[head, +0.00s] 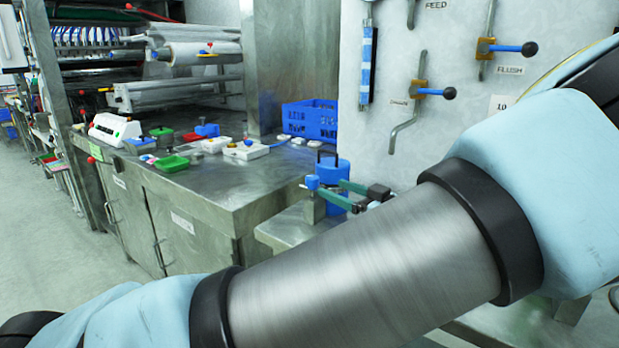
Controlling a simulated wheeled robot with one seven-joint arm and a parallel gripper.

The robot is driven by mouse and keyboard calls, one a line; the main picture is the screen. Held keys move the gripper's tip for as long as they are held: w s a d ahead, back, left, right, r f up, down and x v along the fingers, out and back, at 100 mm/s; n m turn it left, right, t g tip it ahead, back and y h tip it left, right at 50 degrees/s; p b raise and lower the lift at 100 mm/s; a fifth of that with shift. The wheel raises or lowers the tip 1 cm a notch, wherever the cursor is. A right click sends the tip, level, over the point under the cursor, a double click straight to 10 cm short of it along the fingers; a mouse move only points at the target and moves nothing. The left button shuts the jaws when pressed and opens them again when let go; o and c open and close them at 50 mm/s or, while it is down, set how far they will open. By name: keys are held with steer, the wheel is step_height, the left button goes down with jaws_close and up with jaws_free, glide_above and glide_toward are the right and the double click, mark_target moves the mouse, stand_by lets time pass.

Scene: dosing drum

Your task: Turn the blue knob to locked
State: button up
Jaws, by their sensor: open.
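Several blue round-ended parts show in the head view, and I cannot tell which is the task's knob. A label (501,105) starting with "LO" is partly hidden behind my arm.
A steel cabinet (200,230) at left bears small trays, coloured blocks and a blue crate (310,120). Green bars with dark ends (378,192) stick out near the small post. Rolls on a rack (180,95) stand behind.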

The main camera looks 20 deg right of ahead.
mark_target(317, 182)
steer(key=p+x, duration=0.1)
steer(key=x, duration=0.7)
steer(key=shift+w+a+p, duration=0.1)
steer(key=shift+w+p, duration=0.1)
steer(key=shift+p, duration=0.2)
jaws_close()
